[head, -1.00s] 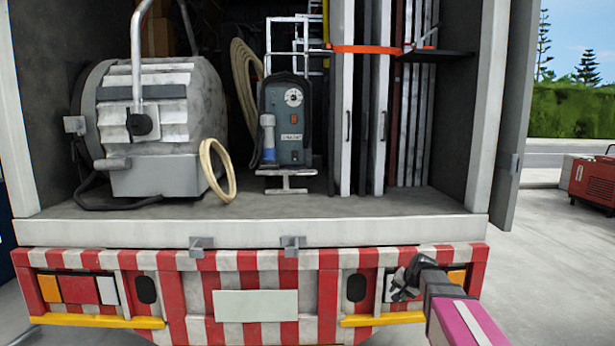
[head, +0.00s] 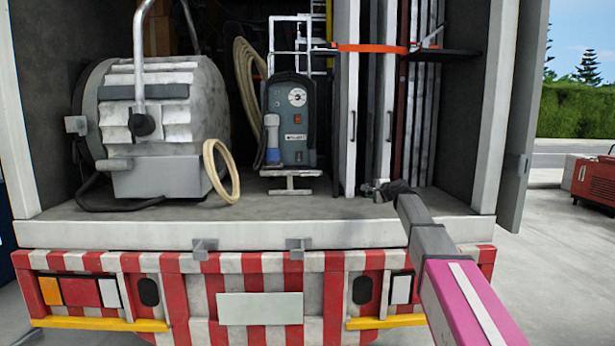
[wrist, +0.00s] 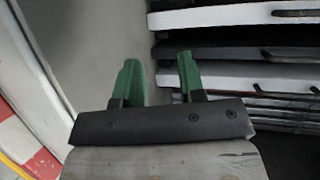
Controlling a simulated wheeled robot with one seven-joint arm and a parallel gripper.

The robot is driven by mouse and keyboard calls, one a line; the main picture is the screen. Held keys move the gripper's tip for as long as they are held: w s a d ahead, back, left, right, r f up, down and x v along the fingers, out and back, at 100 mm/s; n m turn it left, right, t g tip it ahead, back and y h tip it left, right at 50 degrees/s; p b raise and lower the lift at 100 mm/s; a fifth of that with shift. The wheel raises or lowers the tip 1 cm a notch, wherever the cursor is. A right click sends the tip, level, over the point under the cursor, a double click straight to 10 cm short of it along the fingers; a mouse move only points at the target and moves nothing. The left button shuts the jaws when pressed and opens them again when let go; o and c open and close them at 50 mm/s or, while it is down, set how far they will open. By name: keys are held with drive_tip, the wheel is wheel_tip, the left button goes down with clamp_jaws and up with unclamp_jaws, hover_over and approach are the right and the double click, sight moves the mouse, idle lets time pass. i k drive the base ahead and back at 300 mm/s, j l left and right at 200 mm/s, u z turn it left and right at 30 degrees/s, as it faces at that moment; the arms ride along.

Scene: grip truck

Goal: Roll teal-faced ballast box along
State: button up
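The teal-faced ballast box (head: 291,115) stands upright on the truck bed, left of the tall panels. Its front has a round dial, and a T-shaped metal piece (head: 290,182) shows at its foot. My gripper (head: 374,187) is at the front of the bed, to the right of the box and apart from it, by the panels' lower ends. In the wrist view, my gripper's two green fingers (wrist: 160,78) stand apart with nothing between them. The box cannot be made out in the wrist view.
A large grey lamp (head: 160,120) with a pale cable loop (head: 221,172) is left of the box. Tall panels (head: 345,100), held by an orange strap (head: 370,48), stand right of it. The bed's front lip (head: 120,234) is below. The bed before the box is mostly clear.

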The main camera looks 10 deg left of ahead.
sight(279, 90)
drive_tip(key=i+j, duration=0.15)
drive_tip(key=j, duration=0.25)
drive_tip(key=i+j, duration=0.15)
drive_tip(key=j, duration=0.25)
drive_tip(key=i+j, duration=0.1)
drive_tip(key=j, duration=0.3)
